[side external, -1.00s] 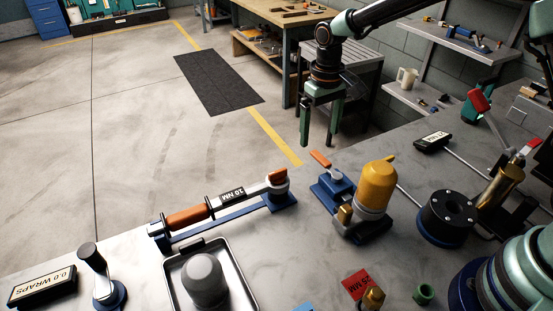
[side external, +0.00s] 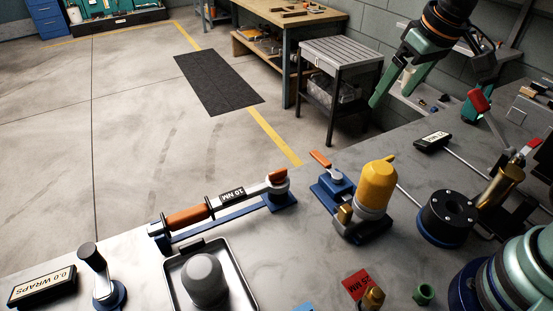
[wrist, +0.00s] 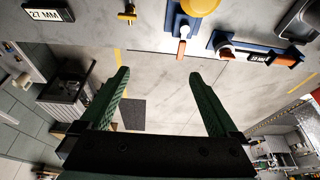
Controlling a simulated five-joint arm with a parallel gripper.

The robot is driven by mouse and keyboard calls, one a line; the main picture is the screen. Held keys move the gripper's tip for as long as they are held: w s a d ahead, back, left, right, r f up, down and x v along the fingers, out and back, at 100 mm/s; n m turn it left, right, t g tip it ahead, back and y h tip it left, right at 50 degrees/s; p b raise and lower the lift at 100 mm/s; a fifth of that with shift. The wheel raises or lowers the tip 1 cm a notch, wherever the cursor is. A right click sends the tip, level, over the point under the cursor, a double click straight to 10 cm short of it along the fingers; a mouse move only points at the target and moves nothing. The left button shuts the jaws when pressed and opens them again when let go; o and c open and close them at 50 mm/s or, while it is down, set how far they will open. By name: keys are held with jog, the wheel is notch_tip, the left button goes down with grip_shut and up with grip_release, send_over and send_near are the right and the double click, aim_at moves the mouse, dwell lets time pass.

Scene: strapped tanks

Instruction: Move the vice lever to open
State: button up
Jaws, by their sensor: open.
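Several levers show, and I cannot tell for certain which is the vice lever. A red-handled lever (side external: 530,147) rises beside a brass cylinder (side external: 497,186) in a dark holder at the right of the side view. An orange lever (side external: 320,158) sticks out from a blue fixture (side external: 333,186) beside the yellow tank (side external: 377,186); it also shows in the wrist view (wrist: 181,48). A red-tipped arm (side external: 480,100) stands at the back right. My gripper (side external: 388,98) is open and empty, in the air beyond the bench's far edge; its fingers are spread in the wrist view (wrist: 160,74).
A black "27 MM" display (wrist: 43,15) lies on the bench, with a black flanged disc (side external: 447,217) nearer the front. An orange-handled wrench (side external: 230,200) lies on a blue rack. A metal tray (side external: 235,283) holds a grey dome. A slatted stand (side external: 341,53) is beyond the bench.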

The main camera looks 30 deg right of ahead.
jog(key=shift+t, duration=0.8)
jog(key=s, duration=0.1)
jog(key=s+d, duration=0.1)
jog(key=s, duration=0.3)
jog(key=shift+s+d+r, duration=0.15)
jog(key=shift+d+r, duration=0.15)
jog(key=shift+d, duration=0.1)
jog(key=shift+s+d, duration=0.1)
jog(key=shift+s, duration=0.1)
jog(key=shift+c, duration=0.9)
jog(key=c, duration=0.5)
jog(key=shift+o, duration=0.2)
jog(key=g, duration=0.5)
send_over(318, 155)
notch_tip(318, 155, down, 8)
jog(key=f, duration=0.1)
jog(key=shift+n, duration=0.3)
notch_tip(318, 155, down, 11)
jog(key=shift+s, duration=0.1)
grip_shut()
jog(key=shift+r, duration=0.1)
